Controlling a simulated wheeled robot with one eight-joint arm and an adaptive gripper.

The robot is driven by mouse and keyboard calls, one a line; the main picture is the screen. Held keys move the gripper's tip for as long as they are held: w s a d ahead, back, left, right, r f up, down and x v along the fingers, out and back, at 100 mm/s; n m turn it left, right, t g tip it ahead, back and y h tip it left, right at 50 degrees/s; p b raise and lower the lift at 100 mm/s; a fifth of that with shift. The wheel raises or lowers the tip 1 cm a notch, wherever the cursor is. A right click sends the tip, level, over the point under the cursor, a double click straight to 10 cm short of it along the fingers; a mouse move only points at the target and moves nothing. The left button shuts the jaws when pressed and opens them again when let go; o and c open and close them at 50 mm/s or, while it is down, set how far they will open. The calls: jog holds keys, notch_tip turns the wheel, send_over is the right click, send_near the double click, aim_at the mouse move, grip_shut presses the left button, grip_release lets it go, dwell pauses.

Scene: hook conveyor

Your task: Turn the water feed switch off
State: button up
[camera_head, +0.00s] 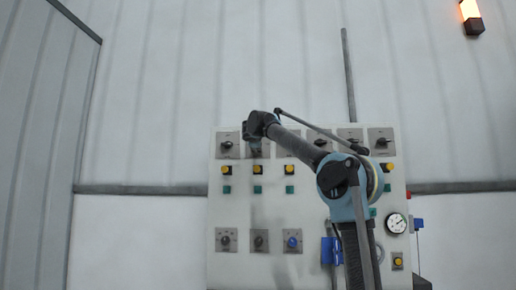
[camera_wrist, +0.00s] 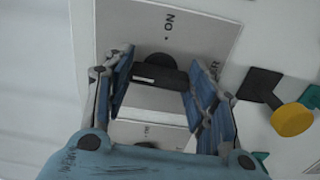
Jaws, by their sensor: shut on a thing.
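The panel's top row holds several grey switch plates with black rotary knobs; their name labels are too small to read, so I cannot tell which is the water feed switch. My gripper (camera_head: 257,138) is at the second plate from the left in the top row and partly covers it. In the wrist view, my gripper (camera_wrist: 160,82) has its blue fingers on either side of a black knob (camera_wrist: 158,68) and is shut on it. Which end points is unclear.
The white panel (camera_head: 225,270) also carries yellow buttons (camera_head: 289,169), green squares (camera_head: 258,189), lower switches including a blue one (camera_head: 292,241), and a gauge (camera_head: 396,223). In the wrist view, a yellow button (camera_wrist: 292,119) is right of my gripper. An orange lamp (camera_head: 470,10) is lit.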

jog(key=shift+a+f+n, duration=0.1)
jog(key=shift+n, duration=0.2)
dwell(0.4)
jog(key=o, duration=1)
jog(key=shift+o, duration=0.2)
jog(key=shift+s, duration=0.1)
jog(key=s, duration=1.1)
jog(key=shift+s+a, duration=0.2)
jog(key=shift+s, duration=0.15)
